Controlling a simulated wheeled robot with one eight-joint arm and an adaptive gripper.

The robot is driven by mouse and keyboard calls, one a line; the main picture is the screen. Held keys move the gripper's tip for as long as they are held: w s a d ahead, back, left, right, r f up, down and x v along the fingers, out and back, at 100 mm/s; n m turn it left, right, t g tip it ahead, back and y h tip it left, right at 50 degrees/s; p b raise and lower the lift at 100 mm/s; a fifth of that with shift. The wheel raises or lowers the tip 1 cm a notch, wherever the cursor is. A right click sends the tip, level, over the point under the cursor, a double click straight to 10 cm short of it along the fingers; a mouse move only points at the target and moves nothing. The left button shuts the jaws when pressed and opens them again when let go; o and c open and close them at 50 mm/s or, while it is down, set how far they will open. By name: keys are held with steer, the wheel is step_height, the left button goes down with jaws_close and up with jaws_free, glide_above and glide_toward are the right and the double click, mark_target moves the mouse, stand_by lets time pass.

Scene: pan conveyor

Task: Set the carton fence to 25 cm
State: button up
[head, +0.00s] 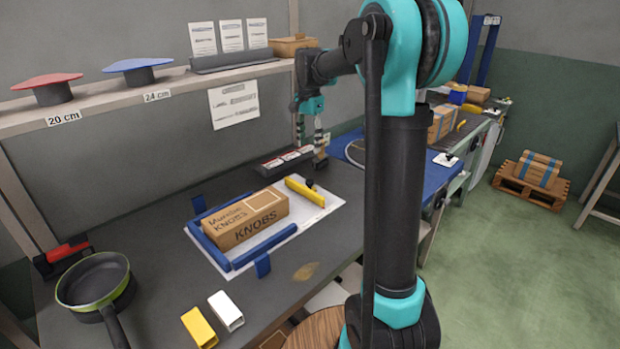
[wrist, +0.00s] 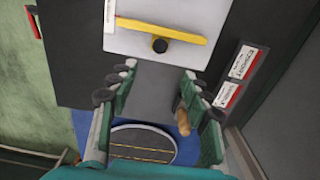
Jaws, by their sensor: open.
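The yellow fence bar (head: 305,191) with a black knob (head: 309,184) lies across the right end of a white board (head: 325,205) on the bench. In the wrist view the yellow bar (wrist: 165,31) is at the top, with its dark knob (wrist: 160,46) on the near side. A brown carton marked KNOBS (head: 245,218) lies on the board, left of the bar, between blue rails (head: 265,246). My gripper (head: 310,146) is open and empty above the bench's right end, apart from the knob. Its two fingers (wrist: 157,90) stand wide apart below the knob in the wrist view. No scale reading is legible.
A black box with labels (head: 287,161) stands behind the board and also shows right in the wrist view (wrist: 238,80). A pan (head: 93,280), a yellow block (head: 199,328) and a white block (head: 226,311) are at front left. A striped disc (wrist: 143,143) lies below my fingers.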

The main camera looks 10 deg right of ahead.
mark_target(309, 181)
step_height(309, 181, down, 14)
steer(key=shift+r, duration=0.1)
stand_by(0.5)
jaws_close()
